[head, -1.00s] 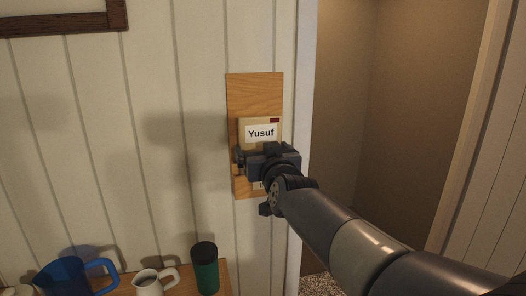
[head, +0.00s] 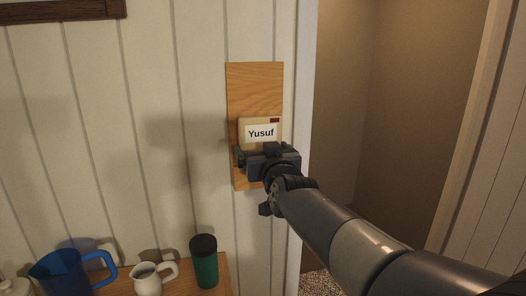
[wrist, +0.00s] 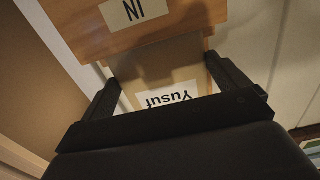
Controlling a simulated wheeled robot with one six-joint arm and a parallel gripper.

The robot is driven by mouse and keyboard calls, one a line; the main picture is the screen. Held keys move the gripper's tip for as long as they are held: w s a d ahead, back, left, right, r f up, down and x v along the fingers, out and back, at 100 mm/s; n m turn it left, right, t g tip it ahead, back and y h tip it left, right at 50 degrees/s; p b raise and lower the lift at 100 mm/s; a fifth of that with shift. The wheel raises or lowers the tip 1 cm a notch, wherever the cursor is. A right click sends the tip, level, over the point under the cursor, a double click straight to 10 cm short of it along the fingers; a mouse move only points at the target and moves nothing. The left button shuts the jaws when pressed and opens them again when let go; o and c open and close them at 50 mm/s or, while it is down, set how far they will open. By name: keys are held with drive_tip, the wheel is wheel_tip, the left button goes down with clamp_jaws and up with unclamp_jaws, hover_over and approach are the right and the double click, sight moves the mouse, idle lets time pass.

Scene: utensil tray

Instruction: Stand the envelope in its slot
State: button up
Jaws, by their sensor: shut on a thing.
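The envelope (head: 273,143) is tan, with a white "Yusuf" label and a dark red stamp. It stands upright in front of a wooden board (head: 254,85) on the wall. My gripper (head: 270,163) is shut on its lower part, hiding the board's lower middle in the head view. In the wrist view, which is upside down, my gripper's fingers (wrist: 165,85) hold the envelope (wrist: 160,78) by its sides. The envelope's lower edge meets the wooden front (wrist: 170,30) with the "IN" label (wrist: 126,12). I cannot tell whether that edge is inside the slot.
A picture frame (head: 60,10) hangs above left. An open doorway (head: 385,120) lies right of the board.

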drive_tip(key=shift+f+b, duration=1)
drive_tip(key=shift+f, duration=0.15)
drive_tip(key=o, duration=0.7)
drive_tip(key=shift+r, duration=0.1)
drive_tip(key=v, duration=1)
drive_tip(key=shift+s+p, duration=0.3)
drive_tip(key=shift+s, duration=0.1)
drive_tip(key=shift+w, duration=0.1)
drive_tip(key=x, duration=1)
drive_tip(key=shift+w+r, duration=0.3)
drive_tip(key=shift+r, duration=0.05)
drive_tip(key=shift+f, duration=0.2)
